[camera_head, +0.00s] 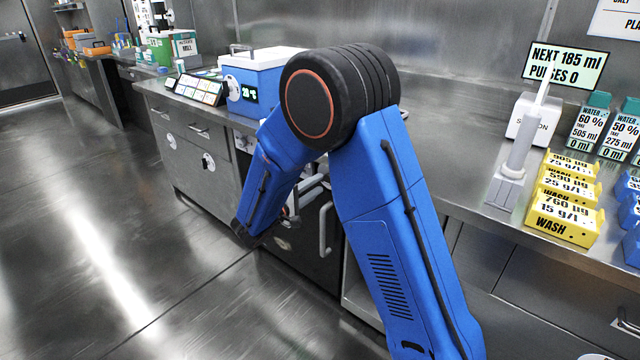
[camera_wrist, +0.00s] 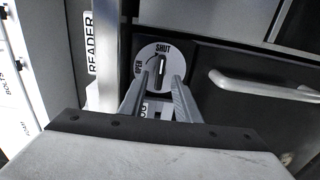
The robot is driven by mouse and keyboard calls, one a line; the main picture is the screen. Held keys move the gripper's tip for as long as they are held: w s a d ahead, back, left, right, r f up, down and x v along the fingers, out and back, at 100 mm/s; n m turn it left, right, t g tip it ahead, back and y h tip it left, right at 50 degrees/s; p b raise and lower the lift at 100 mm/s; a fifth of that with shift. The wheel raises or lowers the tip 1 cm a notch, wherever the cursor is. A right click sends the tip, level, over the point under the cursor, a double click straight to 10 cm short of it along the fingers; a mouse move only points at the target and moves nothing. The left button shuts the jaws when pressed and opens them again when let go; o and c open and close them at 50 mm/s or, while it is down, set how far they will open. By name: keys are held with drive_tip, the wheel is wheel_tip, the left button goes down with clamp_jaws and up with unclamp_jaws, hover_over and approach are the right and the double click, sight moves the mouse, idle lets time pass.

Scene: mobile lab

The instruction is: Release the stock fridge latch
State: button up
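The latch is a round white dial (camera_wrist: 151,53) with a dark and pale turn knob (camera_wrist: 160,67), set on a dark front panel in the wrist view. The dial reads SHUT at the top and OPEN at the left, with a curved arrow between. The knob stands nearly upright, towards SHUT. My gripper (camera_wrist: 160,82) has its two grey fingers apart, one to each side of the knob's lower end. I cannot tell whether they touch it. A label below the dial is mostly hidden by the fingers. In the head view my blue arm hides the gripper and latch.
A bar handle (camera_wrist: 262,88) lies right of the dial. A metal post and a READER label (camera_wrist: 96,45) are close on the left. Floor at left is clear.

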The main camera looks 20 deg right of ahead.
drive_tip(key=shift+x, duration=1.35)
clamp_jaws()
